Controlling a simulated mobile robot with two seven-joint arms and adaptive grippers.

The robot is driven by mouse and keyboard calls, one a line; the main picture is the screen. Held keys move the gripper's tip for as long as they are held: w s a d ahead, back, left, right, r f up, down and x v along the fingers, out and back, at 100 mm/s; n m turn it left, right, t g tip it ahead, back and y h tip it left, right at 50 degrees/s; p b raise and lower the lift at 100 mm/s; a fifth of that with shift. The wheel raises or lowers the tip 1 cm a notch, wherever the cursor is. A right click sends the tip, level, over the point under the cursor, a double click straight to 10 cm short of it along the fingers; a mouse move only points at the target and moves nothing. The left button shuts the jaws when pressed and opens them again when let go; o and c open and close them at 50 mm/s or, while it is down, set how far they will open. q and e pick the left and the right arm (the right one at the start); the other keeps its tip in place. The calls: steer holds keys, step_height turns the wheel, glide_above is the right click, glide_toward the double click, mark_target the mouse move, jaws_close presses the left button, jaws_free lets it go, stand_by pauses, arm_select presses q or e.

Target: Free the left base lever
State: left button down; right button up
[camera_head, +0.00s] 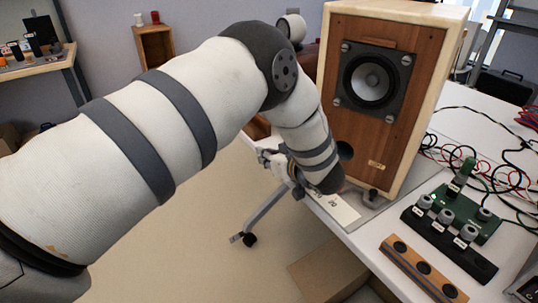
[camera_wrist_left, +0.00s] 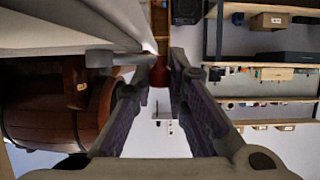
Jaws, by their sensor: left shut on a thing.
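The wooden speaker (camera_head: 369,100) stands upright on a grey base plate (camera_head: 395,195) on the white table. A short dark lever (camera_head: 371,196) shows at the base's front right. My left wrist hides the base's left front corner in the head view. A grey lever-like part (camera_wrist_left: 105,58), seemingly the left base lever, reaches to the fingertips in the left wrist view; the exact contact is hard to see. My right gripper is not in view.
A green circuit board (camera_head: 458,209), a black strip with knobs (camera_head: 449,245) and a wooden strip (camera_head: 424,270) lie right of the speaker. Loose cables (camera_head: 490,150) run behind them. A wooden barrel (camera_wrist_left: 55,105) shows in the left wrist view. Open floor (camera_head: 190,240) lies left of the table.

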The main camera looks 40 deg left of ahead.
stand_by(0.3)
arm_select(q)
steer(key=c, duration=1.6)
jaws_free()
steer(key=shift+o, duration=0.2)
steer(key=v, duration=1.2)
